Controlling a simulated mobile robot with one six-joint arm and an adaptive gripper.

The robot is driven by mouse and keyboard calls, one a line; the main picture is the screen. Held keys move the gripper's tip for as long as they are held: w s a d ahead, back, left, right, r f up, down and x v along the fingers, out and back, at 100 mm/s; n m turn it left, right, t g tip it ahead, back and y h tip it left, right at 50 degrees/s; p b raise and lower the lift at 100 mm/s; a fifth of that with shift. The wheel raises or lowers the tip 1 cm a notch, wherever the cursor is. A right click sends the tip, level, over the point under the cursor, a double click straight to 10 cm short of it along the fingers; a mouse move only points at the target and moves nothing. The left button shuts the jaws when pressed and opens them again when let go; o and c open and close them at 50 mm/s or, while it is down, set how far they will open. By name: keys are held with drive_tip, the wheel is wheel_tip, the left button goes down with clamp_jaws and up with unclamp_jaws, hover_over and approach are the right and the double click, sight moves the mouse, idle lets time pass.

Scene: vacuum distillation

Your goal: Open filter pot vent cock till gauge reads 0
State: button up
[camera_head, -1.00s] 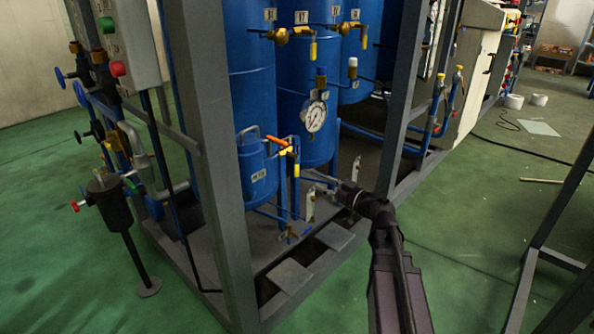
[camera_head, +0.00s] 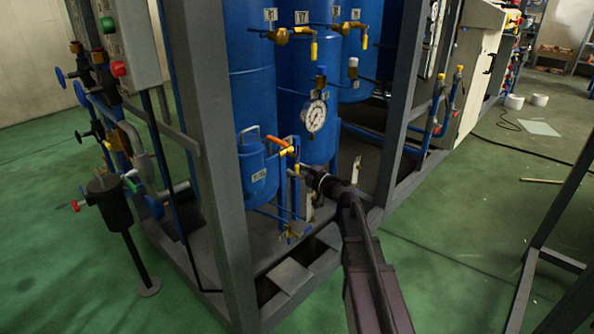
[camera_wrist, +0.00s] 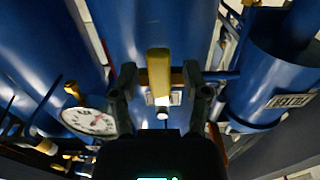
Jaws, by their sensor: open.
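The filter pot (camera_head: 257,172) is a small blue vessel with a handle on its lid and a label, left of my gripper. In the wrist view the labelled pot (camera_wrist: 272,85) is at the right. A cock with an orange and yellow handle (camera_head: 287,149) sits beside the pot. My gripper (camera_head: 303,170) is near it, just below. In the wrist view a yellow lever (camera_wrist: 158,72) stands upright between the two open fingers of my gripper (camera_wrist: 160,88); contact cannot be told. The round white gauge (camera_head: 316,117) also shows in the wrist view (camera_wrist: 88,121); its reading is too small to tell.
A grey frame post (camera_head: 217,150) stands left of the pot, another (camera_head: 405,100) right of my arm. Large blue tanks (camera_head: 306,85) stand behind. Yellow-handled valves (camera_head: 314,50) are above. The green floor (camera_head: 450,240) at right is open.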

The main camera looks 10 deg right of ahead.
drive_tip(key=shift+c, duration=0.2)
clamp_jaws()
drive_tip(key=shift+w, duration=0.1)
drive_tip(key=shift+a, duration=0.2)
